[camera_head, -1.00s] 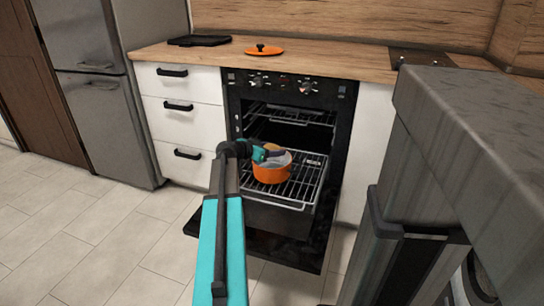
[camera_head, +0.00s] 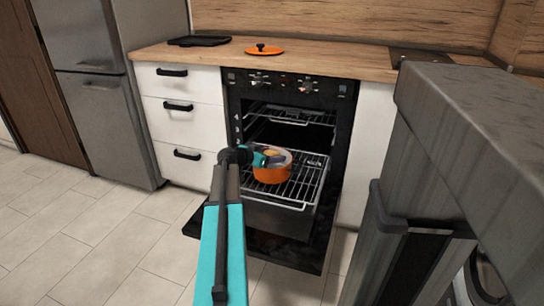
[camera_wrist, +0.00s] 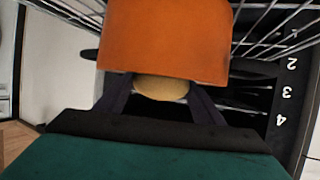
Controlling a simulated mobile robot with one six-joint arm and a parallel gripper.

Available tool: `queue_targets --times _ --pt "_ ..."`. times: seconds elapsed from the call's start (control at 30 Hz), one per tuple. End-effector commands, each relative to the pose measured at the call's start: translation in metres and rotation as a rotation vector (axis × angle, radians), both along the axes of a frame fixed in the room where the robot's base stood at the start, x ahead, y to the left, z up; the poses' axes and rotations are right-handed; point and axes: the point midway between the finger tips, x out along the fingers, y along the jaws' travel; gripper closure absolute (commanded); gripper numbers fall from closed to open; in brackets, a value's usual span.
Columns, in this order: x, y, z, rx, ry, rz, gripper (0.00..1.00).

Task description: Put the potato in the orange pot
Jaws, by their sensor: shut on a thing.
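The orange pot (camera_head: 271,176) stands on the pulled-out oven rack, its light inside partly visible. My gripper (camera_head: 271,156) is at the pot's mouth, shut on the potato (camera_head: 276,158), which shows within the rim outline in the head view. In the wrist view the potato (camera_wrist: 160,88) sits between the two dark fingers of my gripper (camera_wrist: 162,92). The pot's orange wall (camera_wrist: 165,40) covers the fingertips and part of the potato there. I cannot tell whether the potato touches the pot's bottom.
The oven door (camera_head: 262,240) is folded down below the wire rack (camera_head: 304,180). An orange lid (camera_head: 264,50) and a dark tray (camera_head: 199,40) lie on the wooden counter (camera_head: 160,52). Free rack space is right of the pot. A grey worktop block (camera_head: 470,120) stands at right.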

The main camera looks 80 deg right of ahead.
Motion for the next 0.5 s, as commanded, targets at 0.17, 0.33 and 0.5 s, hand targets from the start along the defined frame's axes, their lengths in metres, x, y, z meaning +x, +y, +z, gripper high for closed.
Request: queue_targets --times 0.17,0.33,0.5 --pt "-0.0003 0.0000 -0.0032 0.000 0.000 0.000 0.63" --pt "-0.0003 0.0000 -0.0056 0.000 0.000 -0.001 0.63" --pt "-0.0005 0.0001 -0.0081 0.000 0.000 -0.001 0.63"
